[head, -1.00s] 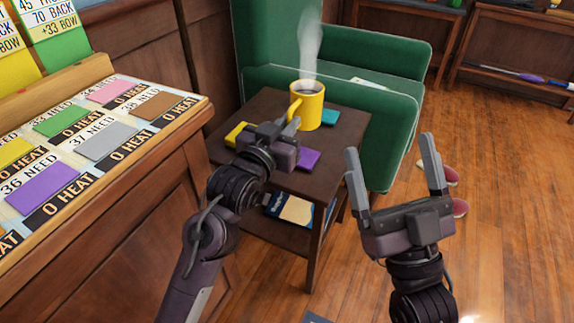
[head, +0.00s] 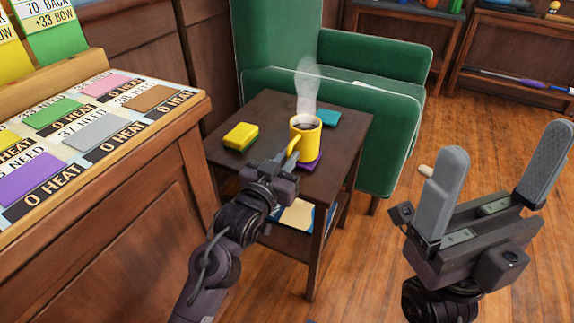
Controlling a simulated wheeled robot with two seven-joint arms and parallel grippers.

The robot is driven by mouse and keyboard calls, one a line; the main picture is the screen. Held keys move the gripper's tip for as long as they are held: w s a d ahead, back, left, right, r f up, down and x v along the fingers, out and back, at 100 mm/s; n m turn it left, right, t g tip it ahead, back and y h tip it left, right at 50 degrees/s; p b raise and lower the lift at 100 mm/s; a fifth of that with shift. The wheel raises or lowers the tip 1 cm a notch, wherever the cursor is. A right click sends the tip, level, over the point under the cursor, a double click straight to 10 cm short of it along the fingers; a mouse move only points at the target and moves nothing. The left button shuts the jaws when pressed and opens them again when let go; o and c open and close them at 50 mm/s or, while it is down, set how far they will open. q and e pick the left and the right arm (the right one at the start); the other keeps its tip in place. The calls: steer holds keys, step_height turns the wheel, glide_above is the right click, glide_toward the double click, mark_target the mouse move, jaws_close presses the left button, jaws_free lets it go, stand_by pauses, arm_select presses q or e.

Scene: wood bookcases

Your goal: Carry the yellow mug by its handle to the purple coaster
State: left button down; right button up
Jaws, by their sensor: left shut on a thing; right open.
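The yellow mug (head: 308,140), upright with dark drink and steam above it, is at the right part of the small dark side table (head: 272,112). The purple coaster (head: 312,163) shows just below the mug's base, mostly hidden by it. The mug appears to be on or just above the coaster; I cannot tell if it touches. My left gripper (head: 288,163) is shut on the mug's handle, on the mug's near left side. My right gripper (head: 492,185) is open and empty, raised at the right, away from the table.
A yellow block-like stack (head: 240,136) sits on the table's left part. A teal coaster (head: 327,118) lies behind the mug. A green armchair (head: 375,110) stands behind the table. A counter with coloured cards (head: 95,128) is at the left.

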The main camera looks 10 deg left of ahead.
arm_select(q)
steer(key=shift+f, duration=0.3)
steer(key=shift+r, duration=0.1)
steer(key=c, duration=1.9)
jaws_free()
steer(key=shift+f, duration=0.2)
steer(key=o, duration=0.4)
steer(key=shift+s+r, duration=0.1)
steer(key=shift+r, duration=0.05)
